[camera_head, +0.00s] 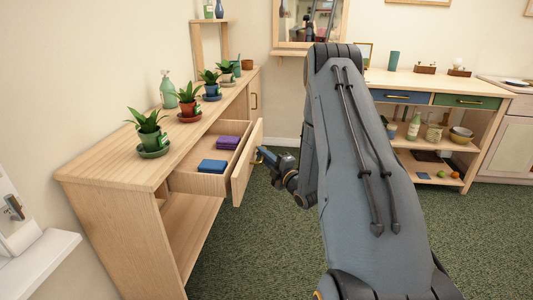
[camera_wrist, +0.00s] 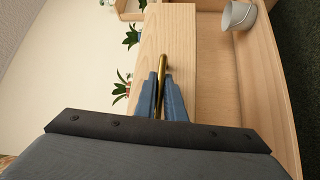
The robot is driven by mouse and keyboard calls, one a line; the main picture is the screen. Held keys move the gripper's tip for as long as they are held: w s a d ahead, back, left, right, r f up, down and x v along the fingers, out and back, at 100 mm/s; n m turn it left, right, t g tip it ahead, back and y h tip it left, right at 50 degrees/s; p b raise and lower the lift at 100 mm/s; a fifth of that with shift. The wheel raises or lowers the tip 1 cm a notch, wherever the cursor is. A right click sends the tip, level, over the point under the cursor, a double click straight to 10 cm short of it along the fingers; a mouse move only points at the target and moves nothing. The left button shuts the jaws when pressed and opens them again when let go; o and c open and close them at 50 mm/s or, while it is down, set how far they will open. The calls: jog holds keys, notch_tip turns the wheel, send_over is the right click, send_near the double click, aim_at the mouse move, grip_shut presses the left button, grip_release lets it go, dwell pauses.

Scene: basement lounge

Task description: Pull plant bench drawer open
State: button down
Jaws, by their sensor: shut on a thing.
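The plant bench (camera_head: 100,172) is a pale wooden unit along the left wall in the head view. Its drawer (camera_head: 240,180) stands pulled out, and folded blue cloth (camera_head: 212,166) and purple cloth (camera_head: 228,142) lie inside. My gripper (camera_head: 262,154) is at the outer face of the drawer front. In the wrist view, the blue fingers of my gripper (camera_wrist: 160,88) are shut on the brass bar handle (camera_wrist: 163,65), one finger on each side. The drawer front (camera_wrist: 178,25) lies behind the handle. In the head view my gripper hides the handle.
Several potted plants (camera_head: 148,134) and a green spray bottle (camera_head: 167,90) stand on the bench top. A grey bucket (camera_wrist: 238,15) shows near the bench's lower part. A sideboard (camera_head: 430,80) stands at the right. Green carpet (camera_head: 230,250) is clear before the bench.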

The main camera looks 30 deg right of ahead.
dwell(0.3)
jog(key=c, duration=1.8)
grip_release()
jog(key=shift+c, duration=0.2)
jog(key=s+d+f, duration=0.1)
jog(key=s, duration=0.7)
jog(key=shift+w, duration=0.1)
